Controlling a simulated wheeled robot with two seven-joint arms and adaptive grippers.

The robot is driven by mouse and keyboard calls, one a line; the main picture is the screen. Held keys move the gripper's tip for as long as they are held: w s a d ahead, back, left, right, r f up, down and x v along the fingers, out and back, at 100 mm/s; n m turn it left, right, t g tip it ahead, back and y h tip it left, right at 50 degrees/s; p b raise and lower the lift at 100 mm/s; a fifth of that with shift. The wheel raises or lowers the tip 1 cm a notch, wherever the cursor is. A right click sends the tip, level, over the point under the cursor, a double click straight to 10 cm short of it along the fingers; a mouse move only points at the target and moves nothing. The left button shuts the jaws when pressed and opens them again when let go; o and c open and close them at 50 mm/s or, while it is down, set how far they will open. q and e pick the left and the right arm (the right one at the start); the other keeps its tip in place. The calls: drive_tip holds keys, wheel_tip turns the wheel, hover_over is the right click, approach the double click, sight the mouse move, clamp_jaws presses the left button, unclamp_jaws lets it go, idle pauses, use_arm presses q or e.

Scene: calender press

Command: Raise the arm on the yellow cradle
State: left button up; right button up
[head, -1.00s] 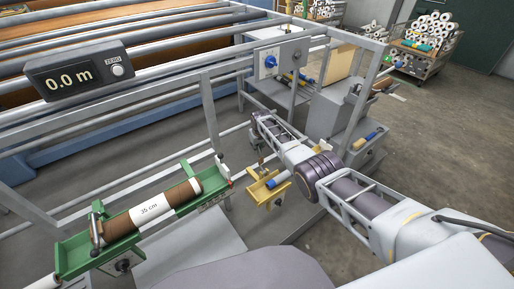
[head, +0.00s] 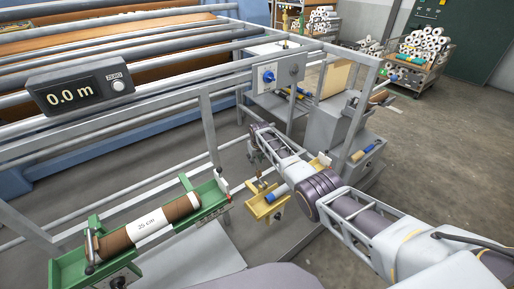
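The small yellow cradle (head: 262,208) sits low near the middle, with a pale, blue-ended roll (head: 279,191) at it. A brass-coloured fitting (head: 261,185) stands at its back; whether this is the arm, and whether it is raised, is too small to tell. My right arm reaches in from the right and partly covers the cradle's right side. Its gripper (head: 254,153) is just behind and above the cradle, seen mostly from behind; its fingertips are unclear. My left gripper is out of view.
A green cradle (head: 68,270) with a brown roll labelled 35 cm (head: 152,227) stands at lower left. The grey frame rails (head: 208,130) run behind. A display (head: 78,92) reads 0.0 m. A grey cabinet (head: 328,125) stands behind my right arm. Open floor lies at right.

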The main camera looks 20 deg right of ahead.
drive_tip(key=v, duration=1.1)
idle(0.7)
idle(0.5)
